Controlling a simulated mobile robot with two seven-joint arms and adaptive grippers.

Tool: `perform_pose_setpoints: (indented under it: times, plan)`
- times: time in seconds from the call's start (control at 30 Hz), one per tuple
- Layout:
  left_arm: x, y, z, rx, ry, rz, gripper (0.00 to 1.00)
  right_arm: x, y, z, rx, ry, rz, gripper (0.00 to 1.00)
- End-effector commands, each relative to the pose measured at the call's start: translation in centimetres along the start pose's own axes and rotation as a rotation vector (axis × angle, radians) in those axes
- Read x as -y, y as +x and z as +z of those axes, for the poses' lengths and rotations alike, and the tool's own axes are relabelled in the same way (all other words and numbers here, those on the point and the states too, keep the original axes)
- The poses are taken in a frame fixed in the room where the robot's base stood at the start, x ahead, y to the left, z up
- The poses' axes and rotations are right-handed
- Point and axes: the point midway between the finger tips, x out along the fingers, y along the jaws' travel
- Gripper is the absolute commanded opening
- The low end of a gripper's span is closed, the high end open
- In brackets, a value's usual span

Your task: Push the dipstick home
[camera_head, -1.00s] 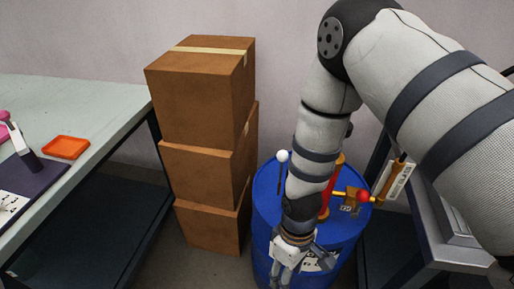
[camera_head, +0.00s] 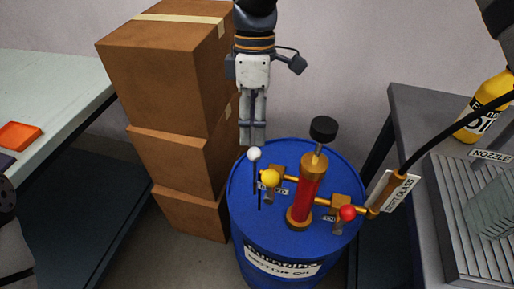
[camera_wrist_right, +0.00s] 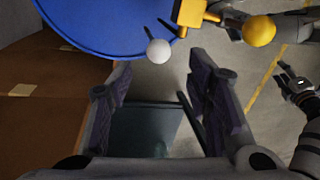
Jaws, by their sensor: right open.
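The dipstick has a white ball knob (camera_head: 254,154) on a thin dark rod, standing up from the lid of the blue drum (camera_head: 300,240) at its left side. My right gripper (camera_head: 252,142) points down, its fingertips just above the knob in the head view. In the right wrist view the knob (camera_wrist_right: 158,51) shows beyond the open fingertips (camera_wrist_right: 158,72), roughly centred between them. Nothing is held, and I cannot tell whether they touch the knob. The rod's lower end is hidden in the drum.
A red pump tube (camera_head: 306,195) with a black knob (camera_head: 323,129), a yellow ball handle (camera_head: 270,178) and a red ball handle (camera_head: 347,213) stands right of the dipstick. Stacked cardboard boxes (camera_head: 165,80) stand at left. A grey bench (camera_head: 415,112) holds a yellow bottle (camera_head: 487,107).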

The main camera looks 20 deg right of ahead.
Motion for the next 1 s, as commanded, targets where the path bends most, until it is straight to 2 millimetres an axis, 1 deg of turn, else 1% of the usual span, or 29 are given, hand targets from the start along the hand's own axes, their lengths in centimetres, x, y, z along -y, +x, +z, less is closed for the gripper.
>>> perform_pose_setpoints:
  times: [0.03, 0.1, 0.2, 0.3, 0.43, 0.63, 0.67, 0.7, 0.77, 0.8, 0.87, 1.0]
  plan:
    - [0.0, 0.0, 0.0, 0.001, 0.0, 0.0, 0.46, 0.1, 1.4, 0.1, 0.004, 0.001, -0.005, 0.46]
    - [0.0, 0.1, 0.0, 0.001, 0.0, 0.0, 0.46, 0.1, 3.2, 0.1, 0.004, 0.001, -0.005, 0.46]
    - [0.0, 0.1, 0.0, 0.003, 0.0, 0.0, 0.46, 0.1, 5.3, 0.1, 0.003, 0.001, -0.004, 0.46]
    - [0.0, 0.2, 0.1, 0.004, 0.0, 0.0, 0.46, 0.0, 6.6, 0.1, 0.002, 0.001, -0.002, 0.46]
    - [0.0, 0.2, 0.1, 0.004, 0.0, 0.0, 0.46, 0.0, 7.3, 0.1, 0.001, 0.001, 0.0, 0.46]
    - [0.0, 0.2, 0.1, 0.004, 0.001, 0.0, 0.46, 0.0, 7.4, 0.0, 0.0, 0.002, 0.001, 0.46]
    - [0.0, 0.2, 0.1, 0.004, 0.001, 0.0, 0.46, 0.0, 7.4, 0.0, 0.0, 0.002, 0.0, 0.43]
    - [0.0, 0.2, 0.1, 0.004, 0.001, 0.0, 0.46, 0.0, 7.4, 0.0, 0.0, 0.002, 0.0, 0.34]
    - [0.0, 0.2, 0.1, 0.004, 0.001, 0.0, 0.46, 0.0, 7.4, 0.0, 0.0, 0.002, 0.0, 0.21]
    - [0.0, 0.2, 0.1, 0.004, 0.001, 0.0, 0.46, 0.0, 7.4, 0.0, 0.0, 0.002, 0.0, 0.12]
    - [0.0, 0.2, 0.1, 0.004, 0.001, 0.0, 0.46, 0.0, 7.4, 0.0, 0.0, 0.002, 0.0, 0.0]
    - [0.0, 0.2, 0.1, 0.004, 0.001, 0.0, 0.46, 0.0, 7.4, 0.0, 0.0, 0.002, 0.0, 0.0]
